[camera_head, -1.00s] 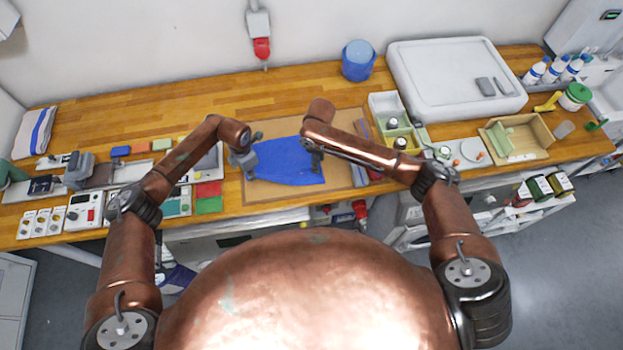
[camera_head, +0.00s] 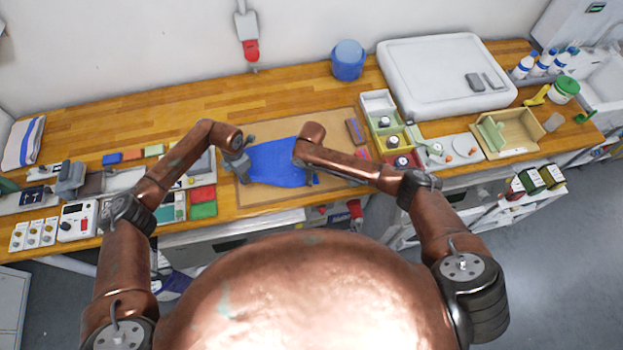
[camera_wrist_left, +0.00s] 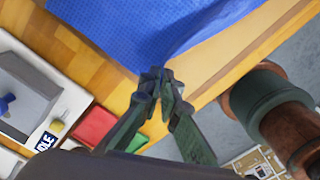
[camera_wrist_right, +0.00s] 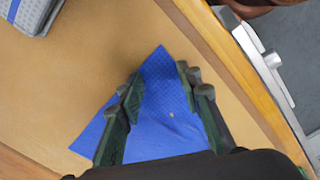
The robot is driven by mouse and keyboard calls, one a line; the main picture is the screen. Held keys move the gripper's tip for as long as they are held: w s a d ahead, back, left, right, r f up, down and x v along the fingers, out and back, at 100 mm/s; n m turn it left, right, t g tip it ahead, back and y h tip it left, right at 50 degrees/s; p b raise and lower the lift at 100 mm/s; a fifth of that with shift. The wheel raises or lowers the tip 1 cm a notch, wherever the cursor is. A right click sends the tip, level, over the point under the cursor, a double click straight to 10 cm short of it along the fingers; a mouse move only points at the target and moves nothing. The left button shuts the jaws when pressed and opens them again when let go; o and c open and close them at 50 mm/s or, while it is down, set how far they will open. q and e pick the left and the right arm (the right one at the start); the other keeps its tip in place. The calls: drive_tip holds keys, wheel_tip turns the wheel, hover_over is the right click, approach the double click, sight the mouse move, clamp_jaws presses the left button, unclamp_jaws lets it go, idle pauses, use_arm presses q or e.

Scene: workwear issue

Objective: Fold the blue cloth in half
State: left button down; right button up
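The blue cloth (camera_head: 270,165) lies on a brown board (camera_head: 345,118) in the middle of the bench. My left gripper (camera_head: 243,166) is at the cloth's left edge. In the left wrist view its fingertips (camera_wrist_left: 157,75) are together on the edge of the cloth (camera_wrist_left: 150,30). My right gripper is low over the cloth's near right corner, mostly hidden by its own arm in the head view. In the right wrist view its fingers (camera_wrist_right: 160,76) are apart, with the pointed cloth corner (camera_wrist_right: 158,115) showing between and below them.
A divided bin (camera_head: 378,98) and a wooden tray (camera_head: 530,138) stand right of the board. Red and green pads (camera_head: 203,202) and small devices lie to the left. A blue tub (camera_head: 348,62) stands behind. The bench's front edge is close to the cloth.

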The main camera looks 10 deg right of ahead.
drive_tip(key=shift+f, duration=0.1)
clamp_jaws()
idle(0.9)
idle(0.4)
drive_tip(key=shift+r, duration=2.55)
